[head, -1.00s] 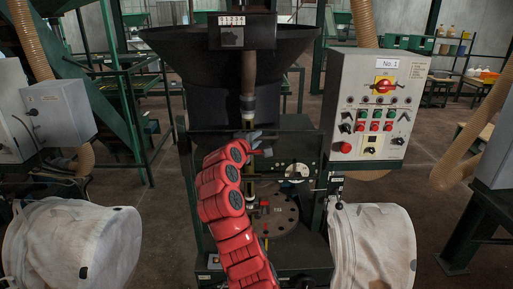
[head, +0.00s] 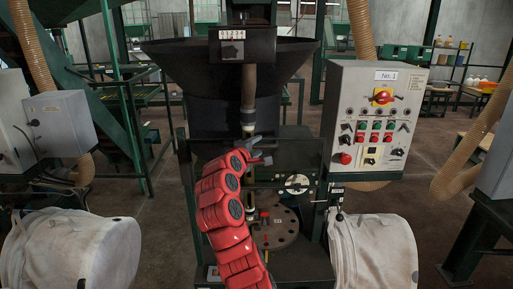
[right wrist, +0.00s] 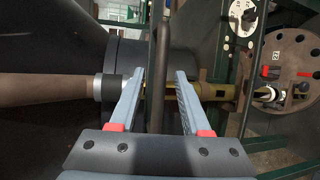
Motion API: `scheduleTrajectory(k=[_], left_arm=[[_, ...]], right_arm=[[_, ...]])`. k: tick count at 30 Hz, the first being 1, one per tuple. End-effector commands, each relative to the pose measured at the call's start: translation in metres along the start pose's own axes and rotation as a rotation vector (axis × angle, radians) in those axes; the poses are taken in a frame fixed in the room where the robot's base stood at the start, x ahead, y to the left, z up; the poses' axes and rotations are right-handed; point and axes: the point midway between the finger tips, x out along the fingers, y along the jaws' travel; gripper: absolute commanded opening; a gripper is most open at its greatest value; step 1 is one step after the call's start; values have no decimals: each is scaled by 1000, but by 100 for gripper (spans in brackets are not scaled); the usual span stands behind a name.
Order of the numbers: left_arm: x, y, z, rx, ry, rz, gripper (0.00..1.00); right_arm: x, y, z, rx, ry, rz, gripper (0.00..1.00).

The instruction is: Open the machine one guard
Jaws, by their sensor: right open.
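Machine one stands ahead, with a dark hopper (head: 170,55) on top and a control panel (head: 376,118) marked No. 1 on its right. A dark see-through guard panel (head: 293,157) appears to span its middle, above a round plate (head: 279,226). My right gripper (head: 257,150) is at the guard's upper part, in front of the machine. In the right wrist view the right gripper (right wrist: 160,80) is open, with a dark bar (right wrist: 160,50) running between the fingers, seemingly the guard's edge. Whether they touch is unclear. My red arm hides part of the guard. My left gripper is not in view.
A vertical pipe (head: 248,90) comes down from the hopper behind the gripper. White bulk bags stand at the left (head: 75,245) and right (head: 375,252). A grey box (head: 60,122) is at the left. Open floor (head: 425,170) shows at the right.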

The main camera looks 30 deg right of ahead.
Motion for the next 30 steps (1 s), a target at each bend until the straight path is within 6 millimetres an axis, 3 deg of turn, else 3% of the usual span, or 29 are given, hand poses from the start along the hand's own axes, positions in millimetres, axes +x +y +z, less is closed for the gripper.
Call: scheduleTrajectory(k=[7,21,30], left_arm=[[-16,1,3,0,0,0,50],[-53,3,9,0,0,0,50],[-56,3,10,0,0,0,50]], right_arm=[[-28,-4,-1,0,2,4,47],[-147,-2,-2,2,5,4,47],[-173,-1,0,0,0,-1,47]])
